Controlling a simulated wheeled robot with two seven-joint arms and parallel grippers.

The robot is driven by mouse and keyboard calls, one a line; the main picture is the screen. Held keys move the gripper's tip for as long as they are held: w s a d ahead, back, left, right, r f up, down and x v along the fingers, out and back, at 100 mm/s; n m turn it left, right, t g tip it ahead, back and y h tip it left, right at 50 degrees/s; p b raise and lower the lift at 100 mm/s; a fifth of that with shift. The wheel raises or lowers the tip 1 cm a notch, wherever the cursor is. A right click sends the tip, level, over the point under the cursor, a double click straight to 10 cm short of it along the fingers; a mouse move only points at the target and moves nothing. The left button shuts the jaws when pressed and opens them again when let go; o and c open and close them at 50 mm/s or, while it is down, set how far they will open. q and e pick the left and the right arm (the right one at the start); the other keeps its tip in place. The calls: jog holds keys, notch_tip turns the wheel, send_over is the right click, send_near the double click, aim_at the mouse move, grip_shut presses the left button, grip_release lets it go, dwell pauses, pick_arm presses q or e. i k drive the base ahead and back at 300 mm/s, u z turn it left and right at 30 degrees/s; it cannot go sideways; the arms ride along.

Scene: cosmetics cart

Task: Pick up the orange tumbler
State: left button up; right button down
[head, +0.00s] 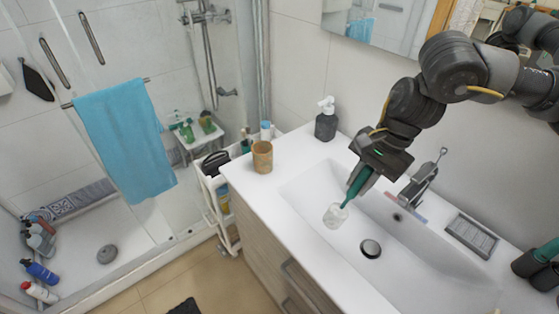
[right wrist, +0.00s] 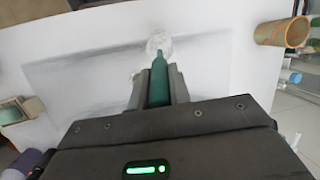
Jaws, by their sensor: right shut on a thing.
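The orange tumbler (head: 262,157) is a tan-orange cup standing upright on the left front corner of the white washbasin counter. It also shows at the upper right of the right wrist view (right wrist: 283,33). My right gripper (head: 362,180) is over the basin, to the right of the tumbler and well apart from it. It is shut on a slim green object (right wrist: 158,82). A clear rounded piece (head: 335,215) is at the far end of the green object; I cannot tell whether they are joined. My left gripper is not in view.
A dark soap dispenser (head: 326,124) stands at the counter's back, right of the tumbler. The faucet (head: 420,185) rises behind the basin. A white cart (head: 212,185) with toiletries stands left of the counter. Dark green containers (head: 530,262) are at the right edge.

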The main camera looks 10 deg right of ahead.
aim_at(262, 151)
jog(key=u, duration=2.15)
jog(key=i, duration=1.3)
jog(key=z, duration=1.15)
jog(key=i, duration=0.5)
jog(key=z, duration=0.65)
jog(key=i, duration=0.45)
jog(key=z, duration=0.35)
